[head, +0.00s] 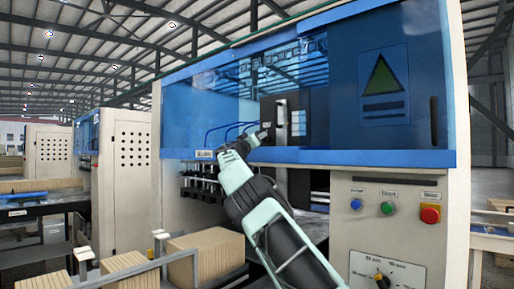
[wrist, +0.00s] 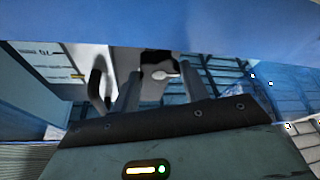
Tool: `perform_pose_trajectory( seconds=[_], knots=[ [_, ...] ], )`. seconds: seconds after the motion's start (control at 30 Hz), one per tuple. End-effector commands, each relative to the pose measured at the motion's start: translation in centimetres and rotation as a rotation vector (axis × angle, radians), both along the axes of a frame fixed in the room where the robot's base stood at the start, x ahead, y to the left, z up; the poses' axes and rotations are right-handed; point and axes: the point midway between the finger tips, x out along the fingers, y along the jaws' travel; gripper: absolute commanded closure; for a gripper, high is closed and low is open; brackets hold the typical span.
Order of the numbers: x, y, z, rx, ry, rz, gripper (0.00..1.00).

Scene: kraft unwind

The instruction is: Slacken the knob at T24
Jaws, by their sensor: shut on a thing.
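My gripper (wrist: 162,85) shows in the wrist view with its two grey fingers on either side of a dark piece with a pale, rounded end, which I take to be the knob (wrist: 163,75). The fingers are shut on it. Its lower part is hidden behind my gripper's body, and I can read no T24 label. In the head view my gripper (head: 263,135) reaches up to the machine's blue front, just left of a dark upright plate (head: 281,121). The knob is too small to make out there.
A blue clear guard (head: 205,110) and a blue edge (wrist: 160,25) lie close to my gripper. A curved grey handle (wrist: 98,88) stands left of the fingers. A control panel with a red button (head: 430,214) and a dial (head: 381,280) is at lower right. Stacked boards (head: 205,255) stand below.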

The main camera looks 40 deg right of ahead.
Motion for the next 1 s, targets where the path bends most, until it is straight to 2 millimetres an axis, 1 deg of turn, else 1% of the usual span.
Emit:
perform_pose_trajectory(
  seconds=[0.03, 0.3, 0.5, 0.7, 1.0],
  knots=[
    [-0.11, -0.02, -0.29, -0.003, 0.034, 0.0, 0.78],
    [-0.12, -0.05, 0.0, -0.017, 0.221, 0.0, 0.78],
    [-0.13, -0.06, 0.15, -0.025, 0.312, -0.001, 0.78],
    [-0.1, -0.06, 0.2, -0.029, 0.355, 0.0, 0.78],
    [-0.12, -0.08, 0.25, -0.031, 0.363, 0.0, 0.78]
  ],
)
